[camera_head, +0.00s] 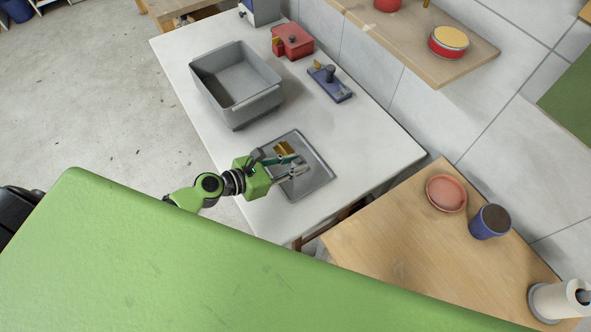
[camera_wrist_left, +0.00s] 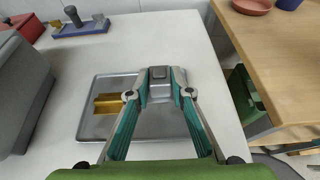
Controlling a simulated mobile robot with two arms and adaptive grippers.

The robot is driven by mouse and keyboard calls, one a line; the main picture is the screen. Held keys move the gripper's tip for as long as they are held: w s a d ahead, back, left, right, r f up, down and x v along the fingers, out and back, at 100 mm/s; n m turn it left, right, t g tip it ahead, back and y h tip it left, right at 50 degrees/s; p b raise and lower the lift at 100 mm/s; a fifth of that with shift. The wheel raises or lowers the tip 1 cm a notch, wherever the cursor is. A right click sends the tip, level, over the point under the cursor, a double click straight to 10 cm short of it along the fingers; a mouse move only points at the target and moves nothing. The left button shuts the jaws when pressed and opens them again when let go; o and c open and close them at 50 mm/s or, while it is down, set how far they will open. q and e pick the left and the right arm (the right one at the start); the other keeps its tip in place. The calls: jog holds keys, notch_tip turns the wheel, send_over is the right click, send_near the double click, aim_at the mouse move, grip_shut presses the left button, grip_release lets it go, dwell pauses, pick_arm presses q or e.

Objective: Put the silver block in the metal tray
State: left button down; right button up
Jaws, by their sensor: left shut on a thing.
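My left gripper (camera_head: 300,166) is over the metal tray (camera_head: 322,183) on the white table. In the left wrist view the gripper (camera_wrist_left: 161,78) is shut on a small grey block, the silver block (camera_wrist_left: 159,73), between its fingertips. In the head view the fingers make the block hard to pick out. The tray also shows in the left wrist view (camera_wrist_left: 97,128), below the fingers. I cannot tell whether the block touches the tray's floor. A gold block (camera_head: 284,149) lies in the tray, left of the fingers in the wrist view (camera_wrist_left: 114,103). My right gripper is not in view.
A grey bin (camera_head: 245,98), a red box-like thing (camera_head: 293,42) and a blue fixture (camera_head: 331,84) stand farther back on the table. A wooden table at the right holds a pink dish (camera_head: 446,193) and a blue cup (camera_head: 490,221). Table space between bin and tray is clear.

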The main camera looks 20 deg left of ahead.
aim_at(294, 163)
pick_arm(q)
jog(key=w+f, duration=0.1)
jog(key=w+a+f+b, duration=0.1)
jog(key=f, duration=0.1)
jog(key=shift+w+f, duration=0.2)
jog(key=shift+w, duration=0.05)
notch_tip(294, 163, down, 3)
jog(key=shift+w+f+b, duration=0.1)
jog(key=shift+w+b, duration=0.05)
jog(key=shift+b, duration=0.3)
jog(key=shift+f, duration=0.2)
jog(key=c, duration=1.8)
grip_release()
jog(key=shift+r, duration=0.1)
